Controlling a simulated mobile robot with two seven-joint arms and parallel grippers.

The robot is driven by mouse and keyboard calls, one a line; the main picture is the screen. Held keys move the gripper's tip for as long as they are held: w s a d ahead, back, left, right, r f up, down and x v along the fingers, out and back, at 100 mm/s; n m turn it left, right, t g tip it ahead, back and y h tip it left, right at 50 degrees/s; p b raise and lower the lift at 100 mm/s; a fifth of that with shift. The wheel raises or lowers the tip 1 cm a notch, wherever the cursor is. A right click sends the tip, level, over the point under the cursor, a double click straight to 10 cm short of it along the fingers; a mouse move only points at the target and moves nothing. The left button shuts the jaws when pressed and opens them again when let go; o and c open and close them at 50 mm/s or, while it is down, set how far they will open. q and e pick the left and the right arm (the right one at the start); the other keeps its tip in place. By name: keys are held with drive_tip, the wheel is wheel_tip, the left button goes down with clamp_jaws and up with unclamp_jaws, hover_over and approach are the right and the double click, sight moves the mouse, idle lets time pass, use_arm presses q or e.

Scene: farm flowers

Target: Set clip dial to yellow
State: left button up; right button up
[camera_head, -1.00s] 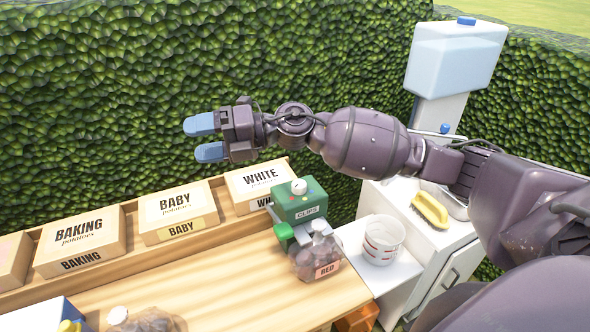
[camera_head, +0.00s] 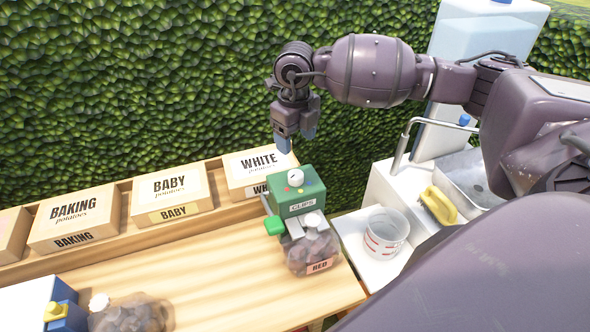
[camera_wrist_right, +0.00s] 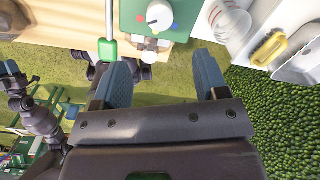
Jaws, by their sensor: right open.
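The green clip machine (camera_head: 302,196), labelled CLIPS, stands at the right end of the wooden bench. Its white clip dial (camera_head: 295,177) sits on top. In the right wrist view the dial (camera_wrist_right: 159,15) is at the top edge, with red and blue dots beside it; its setting is too small to tell. My right gripper (camera_head: 297,140) points down, open and empty, above and behind the machine, apart from the dial. Its two blue fingers (camera_wrist_right: 161,62) spread below the dial in the right wrist view. What seems my left gripper (camera_wrist_right: 11,70) is small at that view's left edge.
A bag labelled RED (camera_head: 314,250) sits under the machine's front. A green lever (camera_head: 274,225) sticks out left. Potato boxes (camera_head: 175,197) line the back shelf beside a hedge. A clear cup (camera_head: 385,233) and yellow brush (camera_head: 438,205) lie right. The bench middle is clear.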

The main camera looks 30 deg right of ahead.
sight(296, 173)
wheel_tip(296, 173, down, 11)
drive_tip(key=shift+r+p, duration=0.1)
drive_tip(key=shift+p, duration=0.65)
drive_tip(key=c, duration=0.9)
